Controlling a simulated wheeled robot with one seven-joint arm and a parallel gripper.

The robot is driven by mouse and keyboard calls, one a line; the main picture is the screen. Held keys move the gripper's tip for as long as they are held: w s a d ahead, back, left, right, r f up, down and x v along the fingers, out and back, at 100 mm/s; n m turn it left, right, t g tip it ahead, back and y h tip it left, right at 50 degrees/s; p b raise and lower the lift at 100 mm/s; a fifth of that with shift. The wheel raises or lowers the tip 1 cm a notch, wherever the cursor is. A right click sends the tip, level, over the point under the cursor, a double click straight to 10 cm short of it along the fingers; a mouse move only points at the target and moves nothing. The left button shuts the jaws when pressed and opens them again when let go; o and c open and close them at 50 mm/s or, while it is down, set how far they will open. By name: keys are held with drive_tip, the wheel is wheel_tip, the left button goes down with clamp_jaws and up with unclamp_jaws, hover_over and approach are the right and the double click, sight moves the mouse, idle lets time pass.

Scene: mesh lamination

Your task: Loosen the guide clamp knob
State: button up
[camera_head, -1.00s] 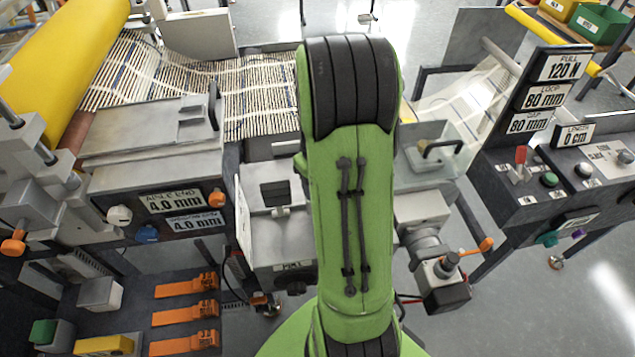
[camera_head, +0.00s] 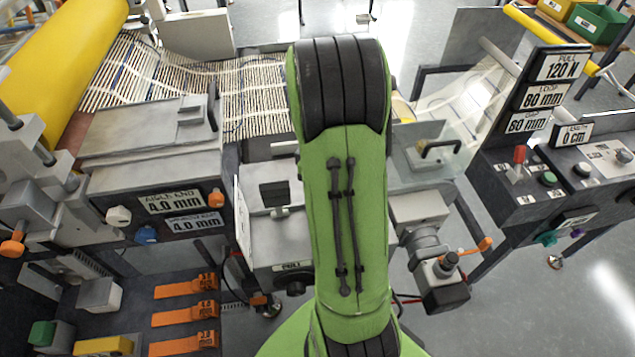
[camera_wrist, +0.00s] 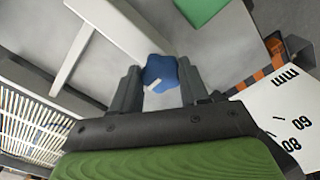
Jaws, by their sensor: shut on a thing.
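A blue knob (camera_wrist: 161,70) with a small pale mark at its lower left shows in the wrist view; I take it to be the guide clamp knob. My gripper (camera_wrist: 159,79) has its two dark fingers on either side of the knob and is shut on it. A pale grey bar (camera_wrist: 118,28) runs up to the knob from the upper left. In the head view my green arm hides my gripper and this knob. How far the knob is turned cannot be told.
A white scale plate (camera_wrist: 285,115) stands close to my gripper at the right in the wrist view. In the head view, a striped web (camera_head: 255,95) lies left of my arm. A control console (camera_head: 515,185) stands at the right. Another blue knob (camera_head: 147,234) is on the left front panel.

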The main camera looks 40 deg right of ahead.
drive_tip(key=o, duration=1.1)
drive_tip(key=shift+c, duration=0.2)
drive_tip(key=shift+r, duration=0.1)
wheel_tip(320, 180, up, 16)
drive_tip(key=p, duration=0.4)
drive_tip(key=shift+f, duration=0.2)
drive_tip(key=shift+a, duration=0.1)
